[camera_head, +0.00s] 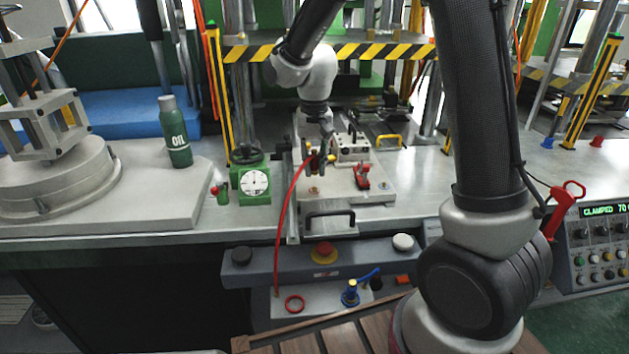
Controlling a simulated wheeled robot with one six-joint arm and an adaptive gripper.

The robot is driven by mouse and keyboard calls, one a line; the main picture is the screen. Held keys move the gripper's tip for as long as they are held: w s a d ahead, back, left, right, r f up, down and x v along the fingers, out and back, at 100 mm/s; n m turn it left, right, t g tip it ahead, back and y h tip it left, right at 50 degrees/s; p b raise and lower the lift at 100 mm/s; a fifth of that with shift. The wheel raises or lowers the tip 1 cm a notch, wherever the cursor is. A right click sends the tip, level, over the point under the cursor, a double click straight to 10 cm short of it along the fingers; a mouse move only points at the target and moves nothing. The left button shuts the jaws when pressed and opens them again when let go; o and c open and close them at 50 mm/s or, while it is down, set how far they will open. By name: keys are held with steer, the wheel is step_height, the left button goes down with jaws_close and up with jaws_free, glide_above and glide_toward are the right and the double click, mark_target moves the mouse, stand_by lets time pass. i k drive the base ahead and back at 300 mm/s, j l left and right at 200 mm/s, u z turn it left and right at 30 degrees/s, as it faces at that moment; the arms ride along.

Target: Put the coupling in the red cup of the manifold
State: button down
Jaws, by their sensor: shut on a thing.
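My gripper (321,153) is small in view, over the light metal mould plate on the bench. It is shut on the coupling (312,162), a small red and brass-coloured piece partly hidden by the fingers. A red hose (284,215) hangs from the coupling, down past the bench's front edge. The manifold (323,307) is a pale panel below the bench front. Its red cup (294,304) shows as a red ring at the left. The coupling is well above and apart from this cup. A blue fitting (350,294) with a blue hose stands at the manifold's right.
A grey button bar (280,264) with a red and yellow stop button (323,251) lies between bench and manifold. A black handle (330,219) and a red clamp (362,177) are on the mould. A green dial gauge (254,184) stands to the left.

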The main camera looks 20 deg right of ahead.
mark_target(295, 305)
steer(key=k, duration=1)
